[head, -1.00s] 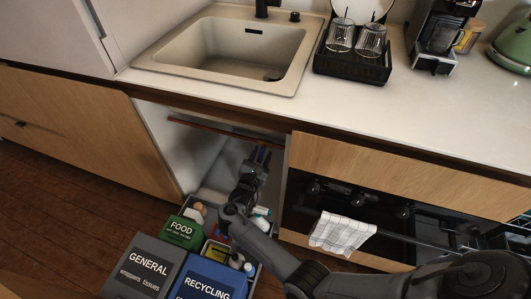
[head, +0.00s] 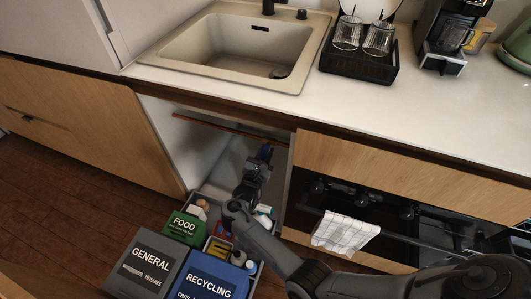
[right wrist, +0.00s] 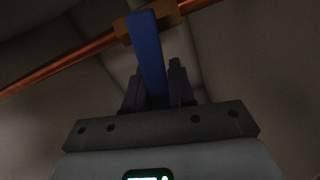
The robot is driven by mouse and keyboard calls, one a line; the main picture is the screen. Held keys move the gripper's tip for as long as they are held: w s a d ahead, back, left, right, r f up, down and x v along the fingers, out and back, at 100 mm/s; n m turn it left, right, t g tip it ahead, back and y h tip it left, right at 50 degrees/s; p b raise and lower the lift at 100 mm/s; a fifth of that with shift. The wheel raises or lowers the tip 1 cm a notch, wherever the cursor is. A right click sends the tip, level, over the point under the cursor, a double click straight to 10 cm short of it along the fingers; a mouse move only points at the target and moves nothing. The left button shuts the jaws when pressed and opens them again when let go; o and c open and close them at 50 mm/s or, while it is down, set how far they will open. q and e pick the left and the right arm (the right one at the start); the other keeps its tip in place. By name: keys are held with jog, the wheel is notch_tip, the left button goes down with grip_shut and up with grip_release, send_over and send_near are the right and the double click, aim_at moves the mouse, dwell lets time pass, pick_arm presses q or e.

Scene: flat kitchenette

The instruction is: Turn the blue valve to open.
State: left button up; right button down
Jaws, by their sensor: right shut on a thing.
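The blue valve lever (right wrist: 147,55) shows in the right wrist view. It runs down from a brass valve body (right wrist: 171,14) on a copper pipe (right wrist: 72,58) and sits between the fingers of my right gripper (right wrist: 155,82). The fingers are shut on the lever. In the head view my right gripper (head: 258,166) reaches into the open cabinet under the sink, with a bit of the blue lever (head: 265,151) at its tip. The copper pipe (head: 205,123) crosses the upper part of the cabinet. My left gripper is not in view.
A pulled-out drawer with a green food bin (head: 184,226), a general bin (head: 150,264), a recycling bin (head: 207,279) and bottles lies below my right arm. A towel (head: 343,233) hangs on the oven handle at the right. The sink (head: 225,45) is above.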

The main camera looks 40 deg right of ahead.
jog(key=shift+w+a+r+m+p, duration=0.25)
jog(key=shift+w+m+p, duration=0.15)
jog(key=shift+m, duration=0.75)
jog(key=shift+w+a+r+m+p, duration=0.25)
jog(key=shift+w+m, duration=0.2)
jog(key=shift+m, duration=0.75)
jog(key=shift+w+a+r+m+p, duration=0.15)
jog(key=shift+w+r+m+p, duration=0.2)
jog(key=shift+m, duration=0.8)
jog(key=c, duration=1)
grip_release()
jog(key=shift+w, duration=0.1)
jog(key=shift+c, duration=0.2)
